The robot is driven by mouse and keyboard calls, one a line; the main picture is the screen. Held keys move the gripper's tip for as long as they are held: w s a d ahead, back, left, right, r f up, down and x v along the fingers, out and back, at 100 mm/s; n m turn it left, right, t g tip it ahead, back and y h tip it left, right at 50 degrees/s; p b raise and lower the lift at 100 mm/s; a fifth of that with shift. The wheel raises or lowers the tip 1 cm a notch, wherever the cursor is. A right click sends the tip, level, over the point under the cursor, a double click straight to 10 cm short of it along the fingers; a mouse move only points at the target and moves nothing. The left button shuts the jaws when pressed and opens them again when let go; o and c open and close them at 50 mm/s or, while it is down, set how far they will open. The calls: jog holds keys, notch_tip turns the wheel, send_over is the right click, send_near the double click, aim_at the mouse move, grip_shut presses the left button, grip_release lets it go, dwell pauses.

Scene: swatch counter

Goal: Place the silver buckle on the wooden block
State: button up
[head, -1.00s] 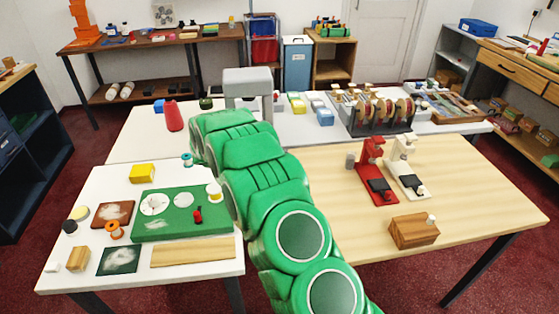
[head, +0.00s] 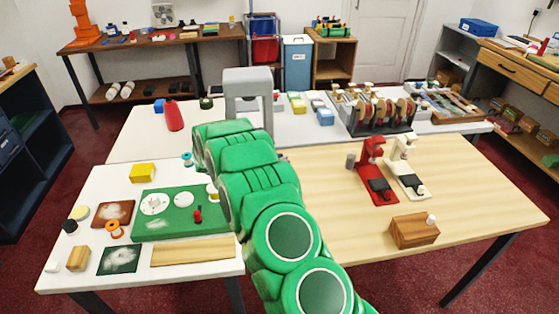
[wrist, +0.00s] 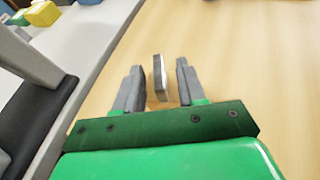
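My gripper (wrist: 159,85) is open in the wrist view, pointing down over the pale wood tabletop. A thin upright piece with a grey-white face, apparently the silver buckle (wrist: 159,72), shows between the fingers with a gap on each side. A small brownish patch lies just below it; I cannot tell what it is. In the head view my green arm hides the gripper and the buckle. A small wooden block (head: 78,259) sits on the white table at front left. A larger brown wooden block (head: 413,231) with a white knob stands on the pale wood table at right.
Red (head: 376,172) and cream (head: 406,167) devices stand on the wood table. A grey arch (head: 247,100) stands behind my arm. A green board (head: 180,225) and several small items crowd the white table. The wood table's middle looks clear.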

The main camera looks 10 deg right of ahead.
jog(key=shift+r, duration=0.1)
jog(key=shift+a+r, duration=0.1)
jog(key=v, duration=1.1)
jog(key=shift+a+r, duration=0.25)
jog(key=shift+a, duration=0.05)
jog(key=s+d+r+m+g+y, duration=0.25)
jog(key=s+d+r+m, duration=0.45)
jog(key=s, duration=0.5)
jog(key=s+d+r+m+g+y, duration=0.2)
jog(key=s+d+r+m+g, duration=0.25)
jog(key=s+d+r, duration=0.65)
jog(key=s+a+m+y, duration=0.3)
jog(key=s+m+y, duration=0.1)
jog(key=s, duration=1.2)
jog(key=s+a+m+y, duration=0.3)
jog(key=s+m, duration=0.4)
jog(key=s, duration=0.9)
jog(key=shift+a+r+y, duration=0.25)
jog(key=shift+r+y, duration=0.05)
jog(key=shift+y, duration=0.25)
